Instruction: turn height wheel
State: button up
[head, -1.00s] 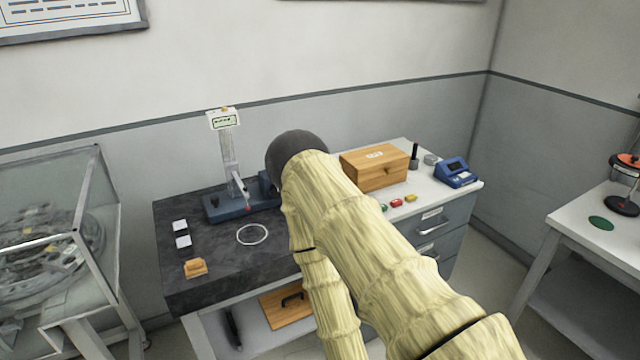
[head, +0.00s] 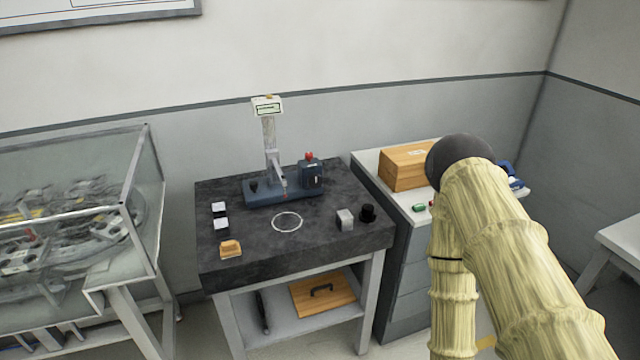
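A height gauge stands on the dark stone table (head: 320,256). It has a blue base (head: 262,199), an upright column (head: 269,140) and a small display (head: 266,106) on top. A slanted arm with a reddish tip hangs low in front of the column. A blue block (head: 311,178) with a red knob (head: 309,156) sits at the right end of the base. A small dark round part (head: 254,186) shows at the left of the base. I cannot tell which part is the height wheel. My gripper is out of view; only my sleeved arm shows, at right.
A white ring marking (head: 287,222), two white-topped blocks (head: 220,216), an orange block (head: 231,249), a grey cube (head: 345,220) and a black cylinder (head: 367,213) lie on the table. A wooden box (head: 402,168) stands on the cabinet at right. A glass case (head: 75,225) stands at left.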

aim_at(315, 181)
jog(key=u, duration=0.3)
jog(key=i, duration=1.5)
jog(key=z, duration=0.15)
